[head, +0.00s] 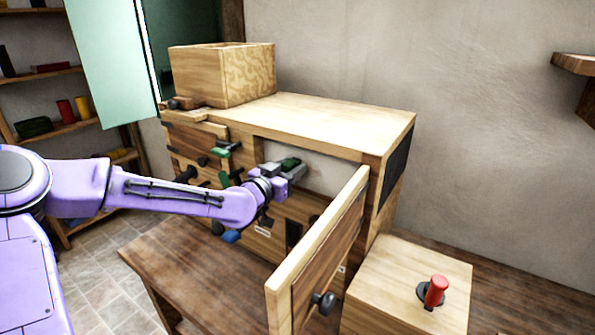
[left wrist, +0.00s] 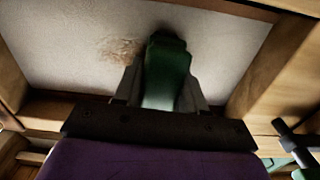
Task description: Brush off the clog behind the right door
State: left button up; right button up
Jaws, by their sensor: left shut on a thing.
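The wooden machine cabinet (head: 330,120) has its right door (head: 318,250) swung open, with a dark knob on the door. My left gripper (head: 280,171) is at the opening behind that door, shut on a green brush (head: 290,163). In the left wrist view the green brush (left wrist: 166,72) stands between the fingers; its bristles are not visible. A brown smudge, the clog (left wrist: 120,48), lies on the pale panel (left wrist: 70,50), just left of the brush's far end. I cannot tell whether they touch. My right gripper is not in view.
A wooden hopper box (head: 225,75) sits on top of the cabinet. A box with a red-handled lever (head: 436,291) stands at the lower right. A brown wooden bench (head: 190,262) stands in front. Shelves (head: 40,75) are at the far left. The open door bounds the opening on the right.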

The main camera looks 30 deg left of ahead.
aim_at(287, 155)
pick_arm(q)
jog(key=shift+w+a+r, duration=0.1)
jog(key=shift+w+a, duration=0.05)
jog(key=shift+a, duration=1.45)
jog(key=shift+a+r+p, duration=0.1)
jog(key=shift+r+p, duration=0.35)
jog(key=shift+r, duration=0.25)
jog(key=shift+d+f, duration=0.1)
jog(key=shift+d, duration=0.2)
jog(key=shift+s+d+f+b, duration=0.1)
jog(key=shift+d+b, duration=0.15)
jog(key=shift+d, duration=0.95)
jog(key=shift+s+d+f+b, duration=0.1)
jog(key=shift+d+b, duration=0.15)
jog(key=shift+d, duration=0.9)
jog(key=shift+s+d+r, duration=0.1)
jog(key=shift+d, duration=1.25)
jog(key=shift+s+d+r, duration=0.1)
jog(key=shift+d, duration=1.25)
jog(key=shift+s+d+f, duration=0.1)
jog(key=shift+d, duration=1.6)
jog(key=shift+w+a, duration=0.2)
jog(key=shift+a, duration=3.55)
jog(key=shift+w+a, duration=0.1)
jog(key=shift+a, duration=0.6)
jog(key=shift+w+a, duration=0.1)
jog(key=shift+a, duration=0.8)
jog(key=shift+w+a, duration=0.1)
jog(key=shift+a, duration=1.6)
